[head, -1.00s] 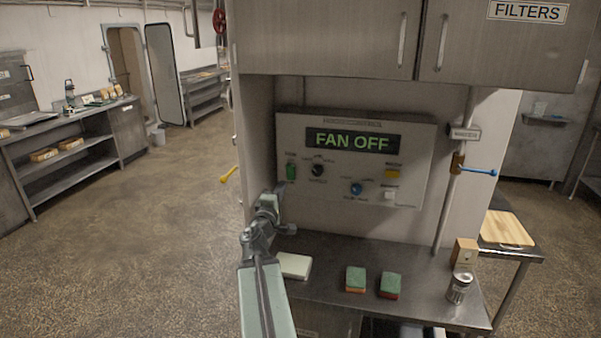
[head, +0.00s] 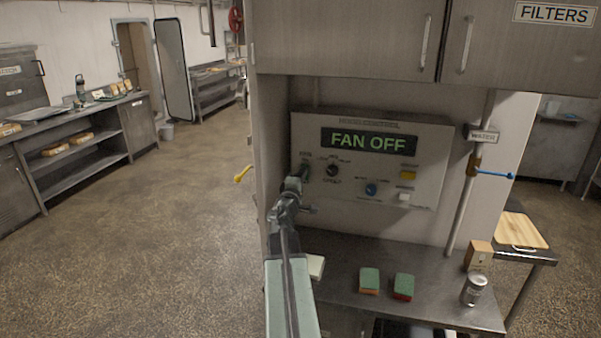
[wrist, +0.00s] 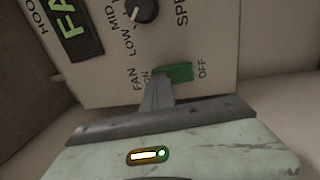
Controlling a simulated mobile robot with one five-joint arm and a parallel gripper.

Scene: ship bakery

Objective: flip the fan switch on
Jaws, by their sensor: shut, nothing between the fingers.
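The hood control panel (head: 440,165) is on the wall below the cabinets, and its display (head: 368,140) reads FAN OFF. The green fan switch (head: 305,171) is at the panel's left, partly behind my gripper in the head view. In the wrist view the switch (wrist: 180,73) sits between the labels ON and OFF. My gripper (head: 297,184) is shut and empty, right at the switch. In the wrist view its narrow fingertips (wrist: 158,88) are at the ON-side end of the switch; I cannot tell whether they touch.
A dark knob (head: 332,170), a blue knob (head: 371,189) and a yellow button (head: 408,175) share the panel. Below, the steel counter (head: 335,290) holds two sponges (head: 369,280), a can (head: 473,289) and a wooden block (head: 479,255). A pipe with a blue-handled valve (head: 494,174) stands right.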

